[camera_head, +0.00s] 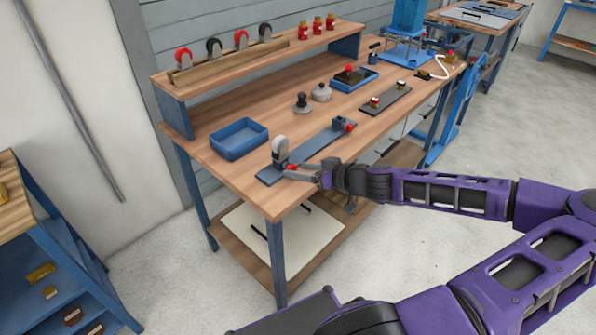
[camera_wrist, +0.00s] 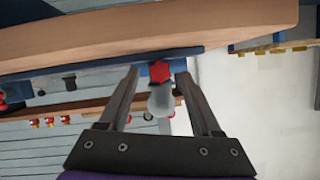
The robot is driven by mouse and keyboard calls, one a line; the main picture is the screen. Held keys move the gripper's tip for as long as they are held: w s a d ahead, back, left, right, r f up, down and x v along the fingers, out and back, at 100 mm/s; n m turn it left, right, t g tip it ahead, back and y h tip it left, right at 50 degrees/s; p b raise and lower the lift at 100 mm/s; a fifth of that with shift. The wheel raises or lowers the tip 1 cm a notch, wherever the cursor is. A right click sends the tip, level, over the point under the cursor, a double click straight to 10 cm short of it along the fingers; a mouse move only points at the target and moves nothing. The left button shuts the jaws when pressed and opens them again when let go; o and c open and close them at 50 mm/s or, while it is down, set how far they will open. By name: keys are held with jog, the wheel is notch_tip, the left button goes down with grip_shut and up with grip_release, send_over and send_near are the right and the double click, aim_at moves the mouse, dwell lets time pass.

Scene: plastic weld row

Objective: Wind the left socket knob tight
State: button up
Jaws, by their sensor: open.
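The left socket knob is a small red knob (camera_head: 292,167) on the near side of a grey upright socket (camera_head: 280,148), at the left end of a dark bar (camera_head: 315,148) on the bench. My gripper (camera_head: 300,174) reaches in from the right, its fingertips at the knob. In the wrist view the red knob (camera_wrist: 160,71) shows between the tips of my open gripper (camera_wrist: 158,76), with a gap visible on each side. The pale grey socket (camera_wrist: 162,99) shows behind it. A second red knob (camera_head: 350,127) sits on a block at the bar's right end.
A blue tray (camera_head: 239,139) lies behind the bar. A dark-knobbed piece (camera_head: 302,103) and a grey round piece (camera_head: 321,92) stand behind it. A dark plate (camera_head: 386,101) with gold fittings lies to the right. A raised shelf (camera_head: 260,52) runs along the back.

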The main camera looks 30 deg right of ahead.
jog(key=shift+w+a+f, duration=0.25)
jog(key=shift+w, duration=0.3)
grip_shut()
